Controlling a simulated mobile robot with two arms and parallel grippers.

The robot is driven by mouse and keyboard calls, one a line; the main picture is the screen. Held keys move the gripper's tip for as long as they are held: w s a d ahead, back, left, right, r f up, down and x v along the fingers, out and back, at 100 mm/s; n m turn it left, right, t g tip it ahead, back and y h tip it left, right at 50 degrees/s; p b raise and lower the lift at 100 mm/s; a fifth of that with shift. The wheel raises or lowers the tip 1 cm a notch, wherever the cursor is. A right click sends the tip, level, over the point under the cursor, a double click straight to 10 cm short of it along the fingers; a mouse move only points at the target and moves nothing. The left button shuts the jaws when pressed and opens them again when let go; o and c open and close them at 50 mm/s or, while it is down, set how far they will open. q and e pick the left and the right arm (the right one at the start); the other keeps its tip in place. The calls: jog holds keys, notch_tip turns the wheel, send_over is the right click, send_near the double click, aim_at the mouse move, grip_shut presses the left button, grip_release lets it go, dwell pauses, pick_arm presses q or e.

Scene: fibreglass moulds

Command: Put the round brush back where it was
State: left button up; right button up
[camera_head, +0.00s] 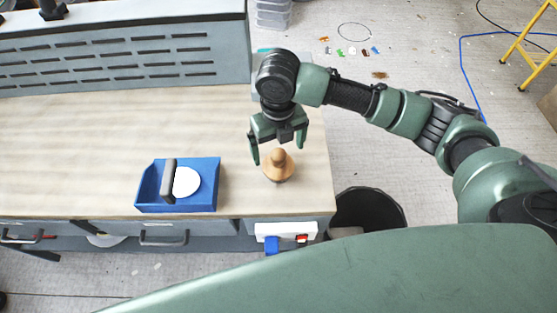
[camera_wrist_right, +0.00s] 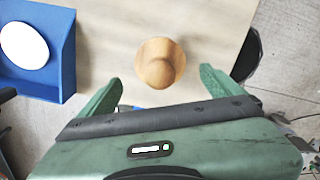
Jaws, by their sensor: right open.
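The round brush (camera_head: 279,165) stands on the wooden worktop near its right front corner, its rounded wooden knob up; its bristles are not visible. In the right wrist view the round brush (camera_wrist_right: 159,62) shows from above, between and slightly ahead of the fingertips. My right gripper (camera_head: 278,150) is open and empty over the brush, one finger to each side; I see no contact. A blue open-fronted tray (camera_head: 205,203) stands to the left of the brush, holding a white disc (camera_head: 186,181) and a grey-handled item (camera_head: 168,180). My left gripper is not in view.
A slotted grey panel (camera_head: 120,58) stands at the worktop's back. A black bin (camera_head: 385,203) is on the floor to the right. A white power strip (camera_head: 270,231) is on the bench front below the brush. The worktop between tray and brush is clear.

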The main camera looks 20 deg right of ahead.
jog(key=shift+r+b, duration=0.35)
jog(key=shift+r, duration=1.9)
